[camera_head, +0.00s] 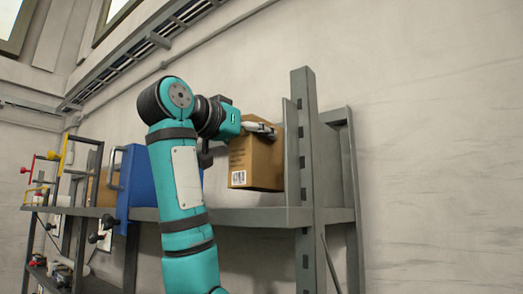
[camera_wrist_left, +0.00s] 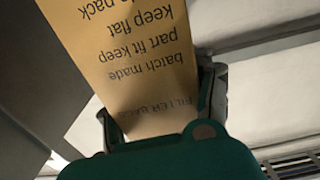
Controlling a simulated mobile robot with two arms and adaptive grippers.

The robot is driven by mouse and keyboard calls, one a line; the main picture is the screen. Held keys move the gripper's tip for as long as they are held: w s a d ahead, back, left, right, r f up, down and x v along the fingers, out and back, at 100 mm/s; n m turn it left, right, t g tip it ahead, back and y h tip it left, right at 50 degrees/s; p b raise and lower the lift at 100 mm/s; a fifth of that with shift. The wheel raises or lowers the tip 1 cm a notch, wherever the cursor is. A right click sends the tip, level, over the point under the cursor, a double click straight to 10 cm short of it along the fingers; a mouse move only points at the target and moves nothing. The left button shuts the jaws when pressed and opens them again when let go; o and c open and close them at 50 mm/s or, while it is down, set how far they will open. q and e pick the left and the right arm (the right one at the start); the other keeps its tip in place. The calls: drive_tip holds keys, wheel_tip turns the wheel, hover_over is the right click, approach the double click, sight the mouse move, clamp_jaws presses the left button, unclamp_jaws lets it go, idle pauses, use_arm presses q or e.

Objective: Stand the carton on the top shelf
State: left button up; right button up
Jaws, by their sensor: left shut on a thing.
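The brown carton (camera_head: 257,162) is at the right end of the top shelf (camera_head: 255,216), beside the grey upright post, with a barcode label low on its front face. My left gripper (camera_head: 262,129) is shut on the carton near its top. In the left wrist view the gripper (camera_wrist_left: 160,115) has a finger on each side of the carton (camera_wrist_left: 125,60), whose printed face shows. The carton looks upright, with its lower edge close above the shelf board; I cannot tell whether it touches. My right gripper is not in view.
Clamps with yellow and red parts (camera_head: 65,160) are at the far left. The grey post (camera_head: 302,150) stands close to the carton's right.

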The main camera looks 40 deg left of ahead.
sight(260, 189)
use_arm(q)
drive_tip(key=f, duration=0.2)
drive_tip(key=d+f+p, duration=0.1)
drive_tip(key=shift+w+f, duration=0.25)
drive_tip(key=shift+f, duration=0.05)
drive_tip(key=shift+s, duration=0.1)
drive_tip(key=shift+f, duration=0.15)
drive_tip(key=o, duration=1.5)
drive_tip(key=shift+o, duration=0.2)
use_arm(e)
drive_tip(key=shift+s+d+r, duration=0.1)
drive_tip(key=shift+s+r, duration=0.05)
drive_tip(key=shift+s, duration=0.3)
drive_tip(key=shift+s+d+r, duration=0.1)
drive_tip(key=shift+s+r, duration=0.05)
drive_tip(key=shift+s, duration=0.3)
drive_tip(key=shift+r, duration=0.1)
